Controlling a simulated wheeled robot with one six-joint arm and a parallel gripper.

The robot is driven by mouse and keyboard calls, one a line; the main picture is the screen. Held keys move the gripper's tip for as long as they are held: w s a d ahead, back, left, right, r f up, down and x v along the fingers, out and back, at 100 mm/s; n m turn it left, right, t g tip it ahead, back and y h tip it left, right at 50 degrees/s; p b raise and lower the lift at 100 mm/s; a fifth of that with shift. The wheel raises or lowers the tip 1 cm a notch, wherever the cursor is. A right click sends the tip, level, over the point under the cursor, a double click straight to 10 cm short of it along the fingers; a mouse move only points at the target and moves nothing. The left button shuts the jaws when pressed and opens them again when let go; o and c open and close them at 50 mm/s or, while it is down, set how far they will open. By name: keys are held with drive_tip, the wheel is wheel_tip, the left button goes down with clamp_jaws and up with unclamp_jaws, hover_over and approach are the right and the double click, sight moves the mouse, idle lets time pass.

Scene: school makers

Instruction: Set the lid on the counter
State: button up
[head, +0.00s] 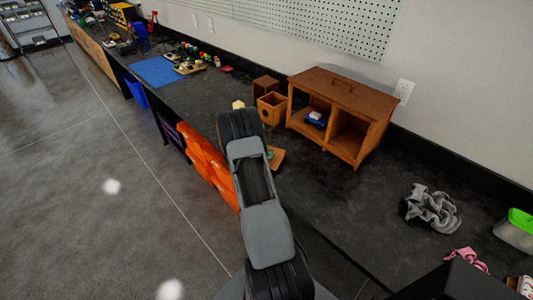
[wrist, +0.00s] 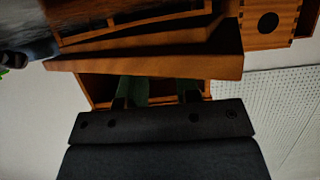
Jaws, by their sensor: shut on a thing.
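The lid is a flat brown wooden board (wrist: 150,65) with a raised wooden part on it. In the wrist view my gripper (wrist: 160,92) is shut on that part, with green finger pads against it. In the head view only a corner of the lid (head: 278,158) shows past my arm, over the black counter (head: 345,205) by its front edge. The gripper itself is mostly hidden there. I cannot tell whether the lid touches the counter. An open wooden box with a round hole (head: 272,108) stands beyond it; it also shows in the wrist view (wrist: 282,22).
A wooden cabinet with a top handle (head: 350,90) stands right of the box, with a blue item (head: 315,119) inside. Grey cloth (head: 432,207) lies farther right. Orange bins (head: 205,160) hang below the front edge. The counter before the cabinet is clear.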

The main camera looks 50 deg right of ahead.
drive_tip(key=shift+f+b, duration=0.35)
drive_tip(key=shift+b, duration=0.4)
drive_tip(key=o, duration=1)
